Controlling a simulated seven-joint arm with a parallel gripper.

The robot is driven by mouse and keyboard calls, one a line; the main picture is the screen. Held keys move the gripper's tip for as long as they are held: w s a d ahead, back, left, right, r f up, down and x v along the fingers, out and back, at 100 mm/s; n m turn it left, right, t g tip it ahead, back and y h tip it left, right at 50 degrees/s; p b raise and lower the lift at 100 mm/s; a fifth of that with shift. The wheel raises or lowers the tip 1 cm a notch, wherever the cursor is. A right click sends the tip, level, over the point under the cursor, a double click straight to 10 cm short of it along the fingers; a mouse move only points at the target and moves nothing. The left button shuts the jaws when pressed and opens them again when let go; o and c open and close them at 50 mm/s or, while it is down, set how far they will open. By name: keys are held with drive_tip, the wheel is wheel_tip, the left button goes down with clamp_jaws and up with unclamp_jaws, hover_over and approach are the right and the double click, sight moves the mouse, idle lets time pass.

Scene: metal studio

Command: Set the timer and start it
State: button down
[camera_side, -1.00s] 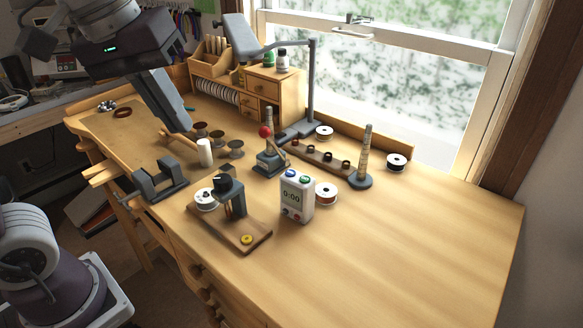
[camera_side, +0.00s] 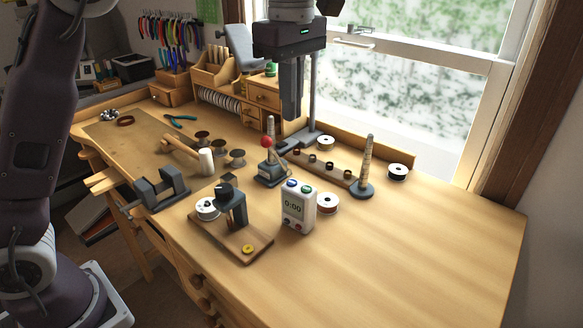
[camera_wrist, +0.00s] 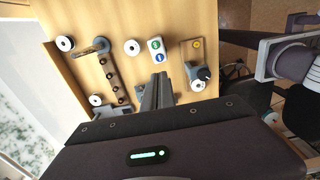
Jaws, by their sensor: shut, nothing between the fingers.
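The white timer (camera_side: 298,208) stands upright on the bench in the side view, its display reading 0:00. It has a blue and a green button on top and small buttons below the display. In the wrist view the timer (camera_wrist: 156,50) shows from above, with the green and blue buttons up. My gripper (camera_side: 291,118) is shut and empty, pointing down, in the air above the bench, behind and above the timer in the side view. In the wrist view my gripper's fingers (camera_wrist: 160,78) point towards the timer, apart from it.
A wooden board with a dark knobbed device (camera_side: 232,207) stands left of the timer. A post (camera_side: 366,165) stands further right. The bench's right side is clear.

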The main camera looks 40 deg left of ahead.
sight(290, 183)
wheel_tip(290, 183, down, 13)
drive_tip(key=shift+f, duration=0.1)
idle(0.4)
drive_tip(key=shift+s+a+f, duration=0.1)
drive_tip(key=shift+s+f, duration=0.05)
drive_tip(key=shift+f, duration=0.75)
wheel_tip(290, 183, up, 15)
drive_tip(key=shift+r, duration=0.15)
drive_tip(key=shift+w+r, duration=0.3)
